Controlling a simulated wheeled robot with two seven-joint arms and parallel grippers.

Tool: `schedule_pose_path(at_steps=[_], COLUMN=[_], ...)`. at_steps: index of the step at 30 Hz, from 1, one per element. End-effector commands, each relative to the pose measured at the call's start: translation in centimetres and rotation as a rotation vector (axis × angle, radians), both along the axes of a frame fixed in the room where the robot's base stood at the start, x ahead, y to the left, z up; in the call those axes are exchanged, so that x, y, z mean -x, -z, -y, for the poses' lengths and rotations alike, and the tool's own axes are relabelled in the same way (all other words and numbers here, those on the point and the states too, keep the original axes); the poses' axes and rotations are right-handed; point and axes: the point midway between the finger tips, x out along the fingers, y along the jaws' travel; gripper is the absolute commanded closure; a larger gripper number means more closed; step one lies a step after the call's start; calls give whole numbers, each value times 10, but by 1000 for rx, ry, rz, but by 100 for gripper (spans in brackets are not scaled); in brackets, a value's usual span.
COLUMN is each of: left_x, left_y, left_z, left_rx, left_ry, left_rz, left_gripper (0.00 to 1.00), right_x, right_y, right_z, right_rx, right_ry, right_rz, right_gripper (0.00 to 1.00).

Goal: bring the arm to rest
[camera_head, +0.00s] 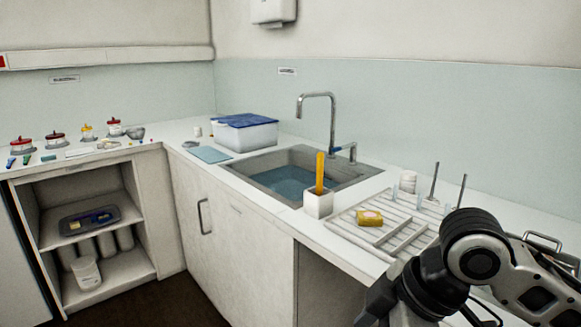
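My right arm (485,258) comes in from the lower right, bent, in front of the right end of the counter. Its dark links run down past the bottom edge of the picture. I cannot make out its gripper's fingertips in the frame. My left arm and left gripper do not show. Nothing is seen held. The arm hides part of the counter and the right end of the draining rack (355,237).
A sink (262,174) with a tap (333,120) is set in the counter. Beside it stand a white holder (318,204) with a yellow-orange handle, a yellow sponge (369,218) on the rack, and a blue-lidded tub (245,135). Red-lidded jars (114,127) stand at left above open shelves (100,270).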

Motion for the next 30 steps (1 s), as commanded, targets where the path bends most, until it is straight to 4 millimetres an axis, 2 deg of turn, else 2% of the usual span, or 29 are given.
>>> schedule_pose_path(at_steps=[1, 4, 7, 10, 14, 16, 21, 25, 30], left_x=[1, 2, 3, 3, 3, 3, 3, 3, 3], left_y=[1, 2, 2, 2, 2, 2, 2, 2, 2], left_z=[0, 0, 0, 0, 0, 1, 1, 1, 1], left_rx=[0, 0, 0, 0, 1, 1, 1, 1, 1], left_ry=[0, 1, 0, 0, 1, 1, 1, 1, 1], left_rz=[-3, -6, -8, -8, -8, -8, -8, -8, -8], left_gripper=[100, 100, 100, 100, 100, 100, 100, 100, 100], right_x=[-1, -8, -15, -17, -11, -1, 39, 66, 81], right_y=[16, 42, 68, 95, 136, 159, 208, 228, 237], right_z=[-16, -41, -56, -60, -46, -32, 8, 29, 40], right_rx=[-76, -231, -369, -477, -560, -573, -530, -479, -448], right_ry=[35, 143, 280, 434, 650, 763, 971, 1045, 1071], right_rz=[-7, 10, 31, 57, 103, 136, 220, 268, 295], right_gripper=[34, 34, 34, 34, 34, 34, 34, 34, 34])
